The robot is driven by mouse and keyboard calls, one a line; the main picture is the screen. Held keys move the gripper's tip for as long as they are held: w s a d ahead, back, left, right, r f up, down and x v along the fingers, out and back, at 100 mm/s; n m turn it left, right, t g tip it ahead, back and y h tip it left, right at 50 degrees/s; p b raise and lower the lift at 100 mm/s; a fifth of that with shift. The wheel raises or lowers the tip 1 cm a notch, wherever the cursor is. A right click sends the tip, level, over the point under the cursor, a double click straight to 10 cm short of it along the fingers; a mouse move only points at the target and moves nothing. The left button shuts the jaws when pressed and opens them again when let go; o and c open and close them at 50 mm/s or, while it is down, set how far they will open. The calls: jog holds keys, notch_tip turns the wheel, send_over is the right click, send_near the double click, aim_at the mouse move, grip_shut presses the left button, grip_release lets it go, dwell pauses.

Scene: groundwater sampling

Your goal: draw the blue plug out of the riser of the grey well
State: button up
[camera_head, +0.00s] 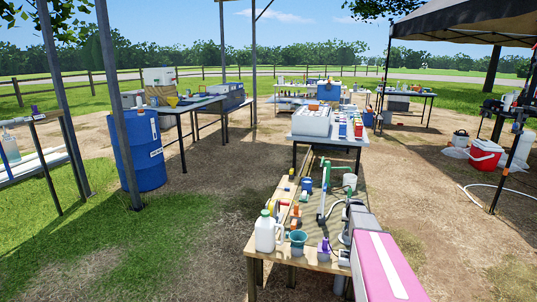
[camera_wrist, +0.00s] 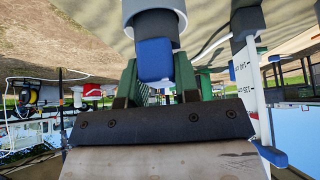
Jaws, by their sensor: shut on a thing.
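In the wrist view, the blue plug (camera_wrist: 155,60) sits between the two green fingers of my gripper (camera_wrist: 156,75), which is shut on it. The plug's far end meets the dark collar of a pale grey riser (camera_wrist: 153,5) at the top of the picture. I cannot tell how deep the plug sits in it or whether there is a gap. In the head view I cannot make out the plug or my fingers for certain.
A white strip with dark markings (camera_wrist: 243,75) and another dark collar (camera_wrist: 246,20) stand close right of my gripper in the wrist view. In the head view, a wooden bench (camera_head: 268,258) carries a white jug (camera_head: 265,234) and a teal funnel (camera_head: 298,238). A blue drum (camera_head: 136,155) stands left.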

jog(key=shift+r, duration=2.5)
jog(key=shift+a, duration=0.1)
